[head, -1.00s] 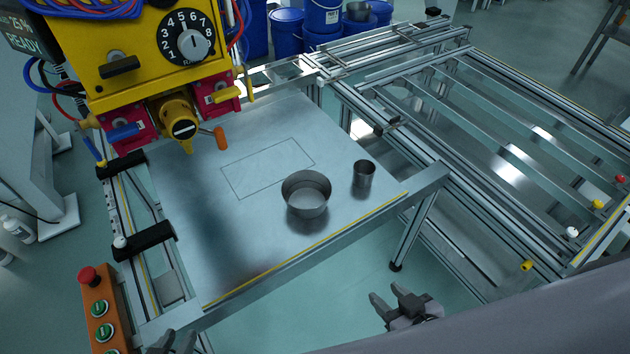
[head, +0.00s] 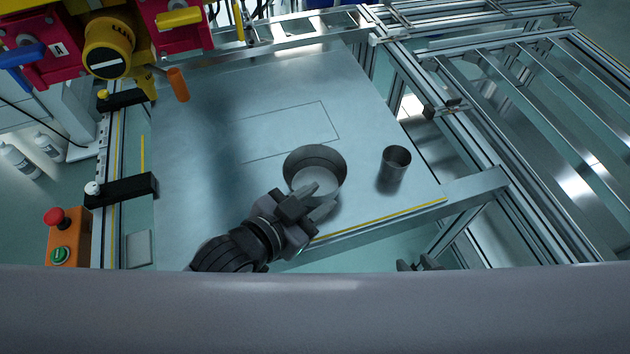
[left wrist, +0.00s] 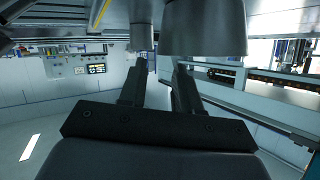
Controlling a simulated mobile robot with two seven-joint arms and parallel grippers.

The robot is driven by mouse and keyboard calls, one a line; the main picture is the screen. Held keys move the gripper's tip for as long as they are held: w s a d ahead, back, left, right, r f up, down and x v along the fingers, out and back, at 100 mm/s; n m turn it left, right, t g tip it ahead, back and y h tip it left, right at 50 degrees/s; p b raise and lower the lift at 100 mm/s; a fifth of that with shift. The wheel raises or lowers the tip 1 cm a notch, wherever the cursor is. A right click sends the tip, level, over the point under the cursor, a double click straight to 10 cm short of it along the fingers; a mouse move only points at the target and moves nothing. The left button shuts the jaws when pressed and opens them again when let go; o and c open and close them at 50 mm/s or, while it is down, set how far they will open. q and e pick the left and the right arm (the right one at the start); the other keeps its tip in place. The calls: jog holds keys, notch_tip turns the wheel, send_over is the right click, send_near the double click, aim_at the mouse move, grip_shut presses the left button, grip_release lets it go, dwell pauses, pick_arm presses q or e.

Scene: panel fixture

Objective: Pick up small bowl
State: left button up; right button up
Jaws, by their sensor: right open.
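My right gripper (head: 420,263) is open beyond the panel's front edge, mostly hidden by my own body.
A narrow metal cup (head: 395,165) stands right of the bowl. The panel (head: 215,150) has a drawn rectangle and free room at left and back. A yellow and red machine (head: 110,45) hangs over the back left. Metal rails (head: 500,105) lie to the right.

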aim_at(332, 191)
pick_arm(q)
jog(key=shift+b+x, duration=0.45)
jog(key=shift+x, duration=2.5)
grip_shut()
jog(key=shift+a+f, duration=0.1)
jog(key=shift+f, duration=0.15)
